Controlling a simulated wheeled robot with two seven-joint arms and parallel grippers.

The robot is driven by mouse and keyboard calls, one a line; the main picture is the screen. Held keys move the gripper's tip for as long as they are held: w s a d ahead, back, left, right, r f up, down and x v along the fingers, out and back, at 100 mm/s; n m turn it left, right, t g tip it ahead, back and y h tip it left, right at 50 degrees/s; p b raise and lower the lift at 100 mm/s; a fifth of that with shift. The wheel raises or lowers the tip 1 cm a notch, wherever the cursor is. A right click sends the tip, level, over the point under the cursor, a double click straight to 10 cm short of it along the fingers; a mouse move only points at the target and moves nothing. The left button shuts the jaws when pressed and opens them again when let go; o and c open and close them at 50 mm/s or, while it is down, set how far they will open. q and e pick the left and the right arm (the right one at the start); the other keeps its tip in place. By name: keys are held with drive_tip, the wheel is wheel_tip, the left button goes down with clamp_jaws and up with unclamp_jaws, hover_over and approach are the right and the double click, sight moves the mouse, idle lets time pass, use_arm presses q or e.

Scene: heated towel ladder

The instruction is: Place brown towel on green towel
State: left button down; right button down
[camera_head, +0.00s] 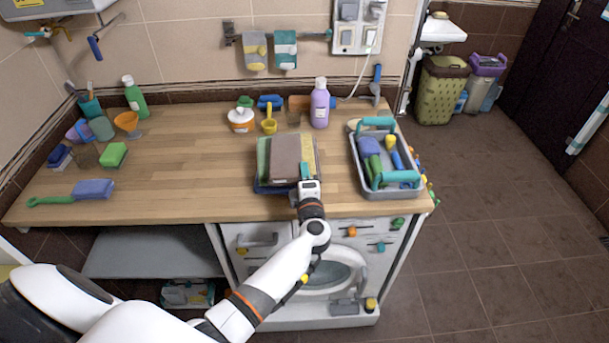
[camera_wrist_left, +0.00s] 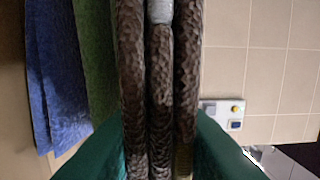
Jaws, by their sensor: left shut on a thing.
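The brown towel (camera_head: 286,152) is folded and lies at the top of the towel stack on the wooden counter. My left gripper (camera_head: 306,172) is at the stack's front right edge, shut on the brown towel. In the left wrist view the folded layers of the brown towel (camera_wrist_left: 132,70) stand between the teal fingers. The green towel (camera_head: 263,160) shows along the left side of the brown one; it also shows in the left wrist view (camera_wrist_left: 95,60). Most of the green towel is hidden. My right gripper is not in view.
A grey caddy (camera_head: 384,192) with brushes stands to the right. Bottles stand behind. The wooden counter (camera_head: 195,160) left of the stack is clear.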

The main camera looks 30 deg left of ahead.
use_arm(q)
drive_tip(key=c, duration=1.6)
unclamp_jaws()
drive_tip(key=shift+f, duration=0.1)
drive_tip(key=o, duration=0.4)
drive_tip(key=shift+o, duration=0.2)
drive_tip(key=b+v, duration=0.2)
drive_tip(key=v, duration=0.9)
drive_tip(key=s+d+f+m+t+h, duration=0.1)
drive_tip(key=s+d+f+m+h, duration=0.2)
drive_tip(key=f+m, duration=0.55)
drive_tip(key=s+d+f+m+h, duration=0.1)
drive_tip(key=d+f+m+h, duration=0.4)
drive_tip(key=f, duration=0.6)
drive_tip(key=s+f+m+g+h, duration=0.4)
drive_tip(key=s+f+m, duration=0.4)
drive_tip(key=f, duration=0.6)
drive_tip(key=s+a+f+m+g, duration=0.2)
drive_tip(key=s+f, duration=0.3)
drive_tip(key=s, duration=0.5)
drive_tip(key=s+a+f+m+g+y, duration=0.1)
drive_tip(key=s+f+g, duration=0.4)
drive_tip(key=s, duration=0.5)
drive_tip(key=s+a+f+m+g, duration=0.3)
drive_tip(key=s+a+f, duration=0.2)
drive_tip(key=s, duration=0.6)
drive_tip(key=shift+f+g+y+b, duration=0.3)
drive_tip(key=shift+f+g, duration=0.1)
